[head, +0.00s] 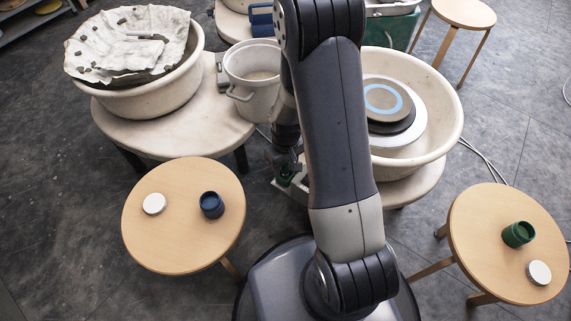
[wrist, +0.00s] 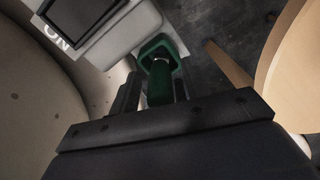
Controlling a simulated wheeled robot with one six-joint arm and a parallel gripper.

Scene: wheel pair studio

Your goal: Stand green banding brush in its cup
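My gripper (wrist: 158,92) points down beside the right-hand wheel in the wrist view, its dark fingers on either side of a green block-like handle, which looks like the green banding brush (wrist: 160,85). A pale metal band shows at its far end, inside a dark opening with a green rim (wrist: 146,47). I cannot tell whether the fingers touch the handle. The green cup (head: 518,234) stands on the right stool, apart from the gripper.
The left stool (head: 178,245) bears a blue cup (head: 211,205) and a white disc (head: 154,204). Another white disc (head: 539,272) lies on the right stool (head: 480,235). A wheel basin (head: 440,110) and a bucket (head: 252,75) stand behind. A control box (wrist: 85,15) is close to my gripper.

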